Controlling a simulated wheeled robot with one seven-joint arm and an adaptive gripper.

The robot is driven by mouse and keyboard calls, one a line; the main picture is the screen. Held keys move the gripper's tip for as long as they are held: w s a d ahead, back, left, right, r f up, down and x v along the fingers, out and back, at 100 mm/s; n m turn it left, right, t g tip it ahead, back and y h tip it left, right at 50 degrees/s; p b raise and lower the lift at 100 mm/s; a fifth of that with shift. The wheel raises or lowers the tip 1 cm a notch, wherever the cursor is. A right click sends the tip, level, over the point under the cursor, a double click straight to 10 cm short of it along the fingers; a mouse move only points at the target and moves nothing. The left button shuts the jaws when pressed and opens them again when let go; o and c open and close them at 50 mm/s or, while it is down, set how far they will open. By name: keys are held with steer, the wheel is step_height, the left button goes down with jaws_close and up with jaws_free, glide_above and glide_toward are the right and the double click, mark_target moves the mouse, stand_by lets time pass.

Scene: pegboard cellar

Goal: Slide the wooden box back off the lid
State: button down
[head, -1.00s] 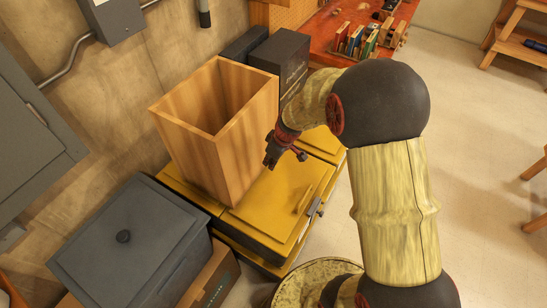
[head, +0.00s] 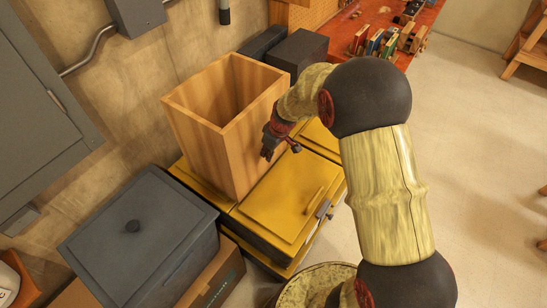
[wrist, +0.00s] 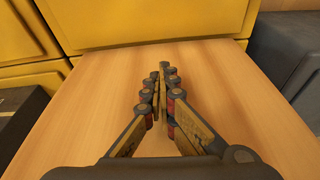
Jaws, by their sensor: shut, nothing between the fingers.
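The wooden box (head: 252,135), tall and open-topped, stands upright on the yellow chest against the wall. Its base is at the back part of the yellow lid (head: 275,205), which has a handle and a front latch. How much of the base rests on the lid is hard to tell. My gripper (head: 267,157) is shut and empty in front of the box's right-hand face. In the wrist view my fingers (wrist: 162,78) point along the plain wooden face (wrist: 100,95), with yellow metal (wrist: 150,22) beyond it. I cannot tell whether the fingertips touch the wood.
A grey lidded box (head: 140,240) stands at the left, on cardboard. Dark boxes (head: 298,50) stand behind the wooden box, and a red bench (head: 385,18) with small items lies beyond. A grey wall cabinet (head: 35,110) hangs at left. The floor at right (head: 470,150) is open.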

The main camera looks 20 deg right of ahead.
steer(key=w+a, duration=0.4)
steer(key=w, duration=0.2)
steer(key=shift+w, duration=0.35)
steer(key=shift+s, duration=0.1)
